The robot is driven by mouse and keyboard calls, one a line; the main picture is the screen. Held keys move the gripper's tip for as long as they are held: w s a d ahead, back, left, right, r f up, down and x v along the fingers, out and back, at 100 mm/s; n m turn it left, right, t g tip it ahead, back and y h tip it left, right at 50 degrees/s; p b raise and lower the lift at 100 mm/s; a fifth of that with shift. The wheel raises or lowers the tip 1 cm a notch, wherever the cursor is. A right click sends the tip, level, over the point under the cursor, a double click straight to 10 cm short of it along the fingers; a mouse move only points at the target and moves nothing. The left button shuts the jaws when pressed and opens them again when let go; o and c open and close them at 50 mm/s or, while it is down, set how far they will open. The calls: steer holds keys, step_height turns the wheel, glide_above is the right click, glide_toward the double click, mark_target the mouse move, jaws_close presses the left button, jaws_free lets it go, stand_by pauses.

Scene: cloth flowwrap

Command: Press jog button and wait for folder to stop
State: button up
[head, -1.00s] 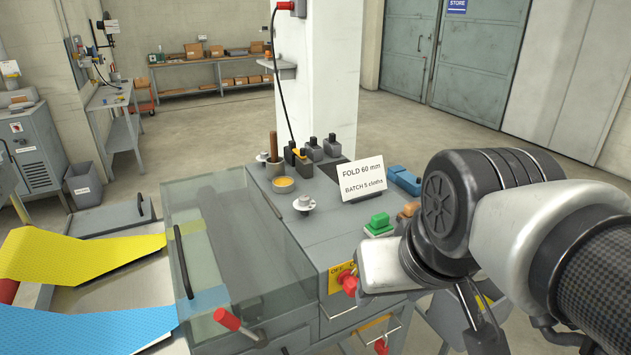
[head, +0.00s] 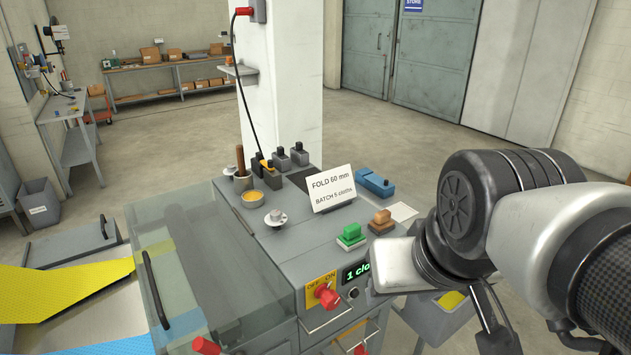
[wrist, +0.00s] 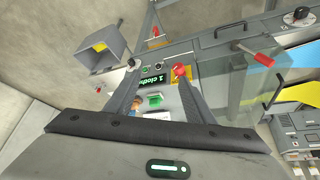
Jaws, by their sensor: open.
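The folder machine (head: 262,262) has a clear cover (head: 180,255) on its left. Its front panel carries a lit display (head: 357,271) reading "1 clo…", partly hidden by my arm. A small black round button (head: 353,293) sits just below it; I cannot read a jog label. A red knob (head: 326,296) sits on a yellow OFF/ON plate. In the wrist view, my gripper (wrist: 157,68) is open and empty, its fingers spread before the panel. The display (wrist: 152,80) shows between the fingers, with the red knob (wrist: 180,71) by the right fingertip. I cannot tell whether the folder is moving.
A card (head: 331,188) reads "FOLD 60 mm, BATCH 5 cloths". Yellow cloth (head: 60,288) and blue cloth (head: 115,345) lie at left. A grey bin (head: 437,312) stands below right.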

jaws_close()
stand_by(1.6)
